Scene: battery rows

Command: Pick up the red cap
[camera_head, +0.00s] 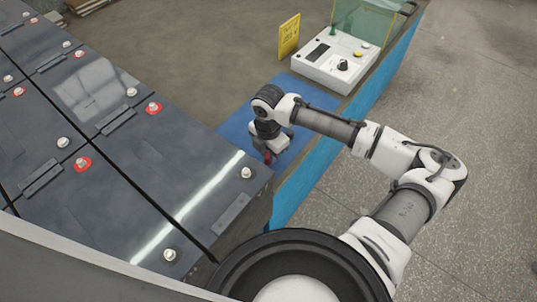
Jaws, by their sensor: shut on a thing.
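My gripper (269,154) is at the end of my arm, pointing down over the blue mat (236,127) beside the near battery block. It is shut on the red cap (267,156), of which only a small red part shows below the wrist. The fingers are small and mostly hidden by the wrist. I cannot tell whether the cap touches the mat or is held above it.
Dark batteries (100,195) with metal terminals, some ringed in red, fill the left. A white instrument box (325,66) with a knob, a yellow sign (289,36) and a green transparent panel (361,22) stand behind my gripper. Open speckled floor (470,100) lies right.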

